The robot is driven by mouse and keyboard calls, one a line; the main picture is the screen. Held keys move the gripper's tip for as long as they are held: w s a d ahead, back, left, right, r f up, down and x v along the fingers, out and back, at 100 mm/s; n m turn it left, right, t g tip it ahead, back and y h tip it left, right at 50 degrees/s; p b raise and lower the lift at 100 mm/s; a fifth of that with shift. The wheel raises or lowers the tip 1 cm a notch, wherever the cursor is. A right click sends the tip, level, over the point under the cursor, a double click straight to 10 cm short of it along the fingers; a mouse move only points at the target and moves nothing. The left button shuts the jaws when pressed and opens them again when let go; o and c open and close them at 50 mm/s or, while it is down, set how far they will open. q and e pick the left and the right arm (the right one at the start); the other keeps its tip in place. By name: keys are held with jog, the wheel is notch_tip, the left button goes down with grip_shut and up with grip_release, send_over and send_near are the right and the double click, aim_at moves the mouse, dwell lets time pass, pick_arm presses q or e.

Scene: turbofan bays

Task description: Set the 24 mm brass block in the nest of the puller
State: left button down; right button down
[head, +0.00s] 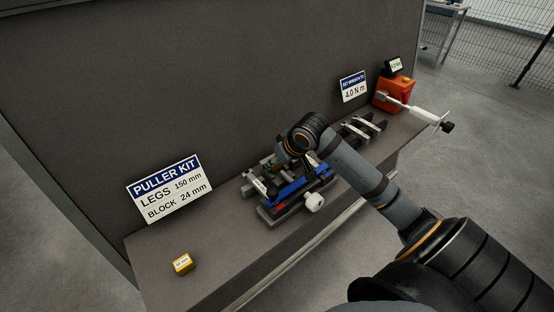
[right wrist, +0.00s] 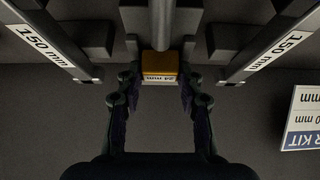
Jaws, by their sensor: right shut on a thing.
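The brass block (right wrist: 160,64), labelled 24 mm, sits between the fingertips of my right gripper (right wrist: 160,88), which is shut on it. In the right wrist view the block is at the end of the puller's round central rod (right wrist: 162,24). I cannot tell whether it is seated in the nest. Two puller legs (right wrist: 40,45) (right wrist: 272,45), labelled 150 mm, flank it, apart from my fingers. In the head view my right arm reaches over the puller (head: 258,186) and hides much of it. My left gripper is not in view.
Another yellow block (head: 182,263) stands on the bench's near left part, its label unreadable. A PULLER KIT sign (head: 168,188) leans on the back panel. A fixture with a white knob (head: 314,201) is below my wrist. An orange box (head: 393,94) and a wrench (head: 424,114) are far right.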

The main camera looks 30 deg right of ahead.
jog(key=shift+f+p, duration=0.25)
jog(key=shift+p, duration=0.05)
dwell(0.5)
jog(key=c, duration=0.8)
grip_release()
jog(key=shift+o, duration=0.2)
notch_tip(320, 180, up, 16)
jog(key=p, duration=0.7)
jog(key=shift+p, duration=0.4)
jog(key=shift+f, duration=0.1)
